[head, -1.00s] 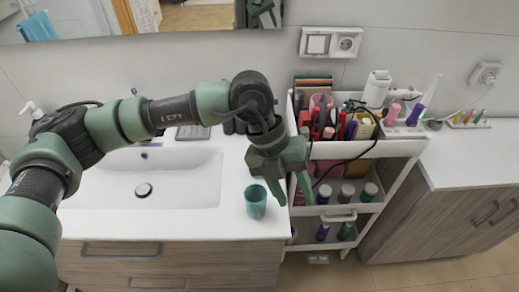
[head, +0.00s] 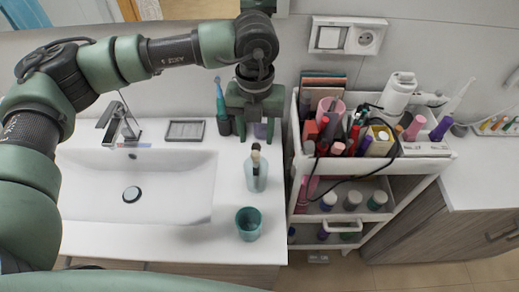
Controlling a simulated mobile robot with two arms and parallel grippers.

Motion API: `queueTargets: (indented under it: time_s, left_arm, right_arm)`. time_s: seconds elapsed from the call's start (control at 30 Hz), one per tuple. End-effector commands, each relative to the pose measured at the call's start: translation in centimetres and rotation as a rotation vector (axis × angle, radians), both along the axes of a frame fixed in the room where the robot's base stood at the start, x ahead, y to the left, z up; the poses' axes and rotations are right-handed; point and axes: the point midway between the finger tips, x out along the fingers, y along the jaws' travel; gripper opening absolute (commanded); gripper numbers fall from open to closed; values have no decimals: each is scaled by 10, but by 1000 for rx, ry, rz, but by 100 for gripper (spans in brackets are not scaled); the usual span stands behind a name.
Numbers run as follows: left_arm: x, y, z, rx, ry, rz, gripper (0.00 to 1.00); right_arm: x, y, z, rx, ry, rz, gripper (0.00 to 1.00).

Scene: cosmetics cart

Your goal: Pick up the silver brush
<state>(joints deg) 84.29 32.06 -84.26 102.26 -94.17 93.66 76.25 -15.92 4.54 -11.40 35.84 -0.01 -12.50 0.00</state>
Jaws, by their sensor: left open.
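My left gripper (head: 256,138) is open, its two fingers pointing down over the back right of the white counter. Between and behind its fingers is a small purple-grey item, partly hidden. Just in front of it stands a pale teal holder (head: 256,178) with a dark and beige brush-like piece (head: 256,153) sticking up from it. I cannot tell whether this is the silver brush, and no other thing is clearly a silver brush. My right gripper is not in view.
A teal cup (head: 249,222) stands near the counter's front edge. A sink (head: 180,185) is to the left. A toothbrush (head: 220,98) stands by the wall. The white cart (head: 430,160), crowded with cosmetics and a cable, is on the right.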

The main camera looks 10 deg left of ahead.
Motion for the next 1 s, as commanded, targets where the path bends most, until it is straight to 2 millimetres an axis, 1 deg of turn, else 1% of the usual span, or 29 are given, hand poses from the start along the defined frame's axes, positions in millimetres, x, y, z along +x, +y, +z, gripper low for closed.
queueTargets:
  time_s: [0.03, 0.17, 0.23, 0.33, 0.4, 0.53, 0.7, 0.8, 0.83, 0.87, 0.9, 0.97, 1.0]
  left_arm:
    - [-1, 0, -4, 1, 4, 0, 44]
    - [-1, 0, -18, 2, 4, 0, 44]
    - [1, 0, -24, 1, 3, 0, 44]
    - [2, 0, -37, 2, 5, -1, 44]
    - [3, 0, -49, 2, 4, 0, 44]
    - [4, 0, -66, 1, 2, 0, 44]
    - [4, 0, -72, 0, 0, -1, 44]
    - [4, 0, -72, 0, 0, -1, 44]
    - [4, 0, -72, 0, 0, -1, 38]
    - [4, 0, -72, 0, 0, -1, 30]
    - [4, 0, -72, 0, 0, -1, 19]
    - [4, 0, -71, 0, 0, -1, 2]
    - [4, 0, -71, 0, 0, -1, 0]
  right_arm:
    - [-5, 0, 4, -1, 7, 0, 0]
    - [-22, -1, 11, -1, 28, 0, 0]
    - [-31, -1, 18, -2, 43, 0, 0]
    - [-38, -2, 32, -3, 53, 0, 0]
    - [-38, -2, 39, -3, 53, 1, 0]
    - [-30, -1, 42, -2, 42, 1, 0]
    - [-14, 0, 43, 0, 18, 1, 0]
    - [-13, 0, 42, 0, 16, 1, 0]
    - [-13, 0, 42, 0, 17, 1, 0]
    - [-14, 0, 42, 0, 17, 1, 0]
    - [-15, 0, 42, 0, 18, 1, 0]
    - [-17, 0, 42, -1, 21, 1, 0]
    - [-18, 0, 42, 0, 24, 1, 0]
